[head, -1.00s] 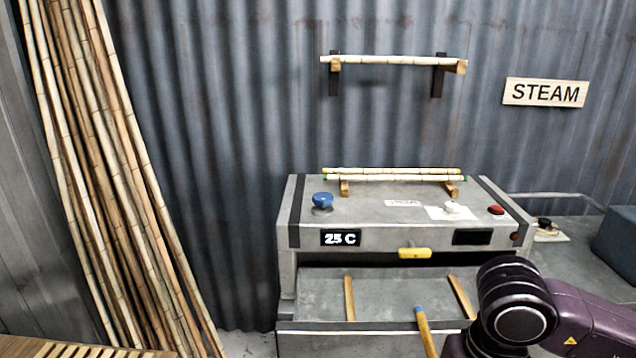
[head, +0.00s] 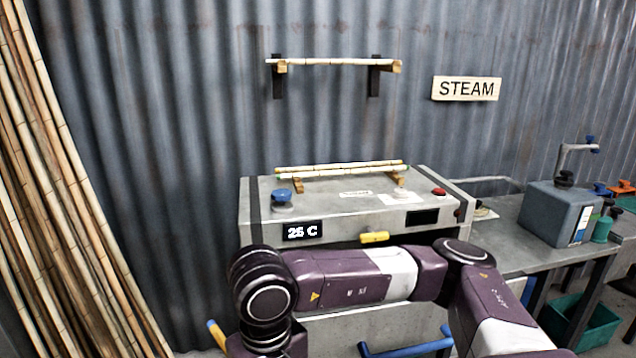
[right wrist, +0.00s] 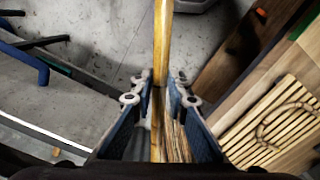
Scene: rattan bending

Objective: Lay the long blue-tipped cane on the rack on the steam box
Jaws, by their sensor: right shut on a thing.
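The blue-tipped cane (head: 219,340) shows its blue end at the bottom of the head view, left of my right wrist. In the right wrist view the cane (right wrist: 163,45) runs lengthwise between the fingers of my right gripper (right wrist: 158,92), which is shut on it. The grey steam box (head: 250,222) stands ahead, partly hidden behind my right arm. Its rack's wooden rests (head: 299,186) on top hold two pale canes (head: 340,172), one with yellow ends. My left gripper is out of view.
Tall canes (head: 60,200) lean at the left. A wall shelf holds another cane (head: 335,63). A blue knob (head: 282,196) and red button (head: 439,191) stand on the box. A bench (head: 510,233) is at the right. A slatted mat (right wrist: 270,120) lies right in the wrist view.

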